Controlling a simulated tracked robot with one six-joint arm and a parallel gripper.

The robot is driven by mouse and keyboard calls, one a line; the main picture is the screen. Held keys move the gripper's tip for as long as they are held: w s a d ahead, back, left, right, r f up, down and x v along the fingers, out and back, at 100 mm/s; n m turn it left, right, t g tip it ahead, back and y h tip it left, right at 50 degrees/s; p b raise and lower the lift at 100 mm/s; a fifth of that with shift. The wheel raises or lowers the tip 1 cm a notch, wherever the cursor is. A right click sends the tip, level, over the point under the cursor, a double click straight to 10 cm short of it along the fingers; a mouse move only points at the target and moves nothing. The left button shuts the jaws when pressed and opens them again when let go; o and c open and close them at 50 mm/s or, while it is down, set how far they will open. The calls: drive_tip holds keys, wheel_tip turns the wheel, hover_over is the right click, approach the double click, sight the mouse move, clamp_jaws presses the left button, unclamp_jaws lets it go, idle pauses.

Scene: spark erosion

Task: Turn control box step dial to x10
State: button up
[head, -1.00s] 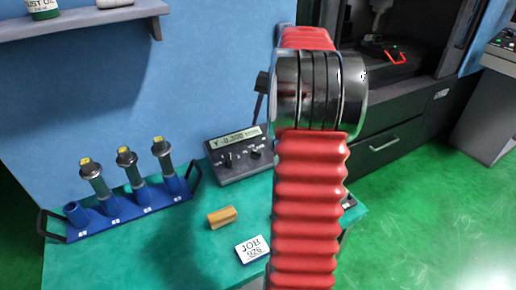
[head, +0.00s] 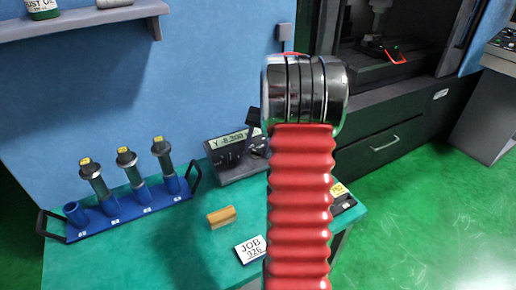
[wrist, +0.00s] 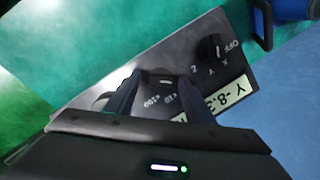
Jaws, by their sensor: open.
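The control box (head: 238,178) stands at the back of the green bench, its display reading Y -8.300. In the wrist view the box (wrist: 110,76) appears upside down. Its axis dial (wrist: 209,47), marked OFF, X and Y, is clear of the fingers. My gripper (wrist: 158,88) is open over the step dial (wrist: 152,74), with fingers on either side of it. The x10 and x100 marks show between the fingers. I cannot tell whether the fingers touch the dial or where it points. In the head view my gripper partly covers the box's right side.
A blue rack (head: 130,208) with several holders stands left of the box. A shelf (head: 85,20) juts from the wall at upper left. The machine (head: 385,145) stands behind right.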

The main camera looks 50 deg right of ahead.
drive_tip(key=shift+c, duration=0.3)
drive_tip(key=c, duration=0.9)
drive_tip(key=shift+m, duration=0.3)
drive_tip(key=m+t, duration=0.1)
drive_tip(key=m, duration=0.3)
drive_tip(key=shift+s+m+y, duration=0.15)
drive_tip(key=shift+m+y, duration=0.15)
drive_tip(key=shift+m, duration=0.1)
drive_tip(key=shift+s+f+m+t, duration=0.1)
drive_tip(key=shift+m+t, duration=0.8)
drive_tip(key=shift+m, duration=1.2)
drive_tip(key=o, duration=1)
drive_tip(key=shift+c, duration=0.2)
